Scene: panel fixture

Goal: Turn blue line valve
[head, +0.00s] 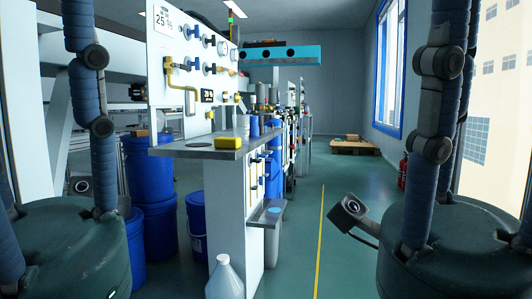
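A white upright panel (164,58) stands left of centre, seen at a steep angle. It carries several valves and gauges. A valve with a blue handle (187,32) sits near its top, and another small blue-handled valve (195,64) sits lower. Which of these is the blue line valve I cannot tell. A yellow pipe (190,88) runs along the panel's lower part. Parts of both my arms rise at the left and right sides of the view, away from the panel. Neither gripper's fingers show.
A grey shelf (195,150) with a yellow sponge-like block (228,143) juts out below the panel. Blue drums (156,232) and a clear jug (224,280) stand on the floor. The green floor right of the bench, along a yellow line (320,240), is clear. A pallet (352,146) lies farther back.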

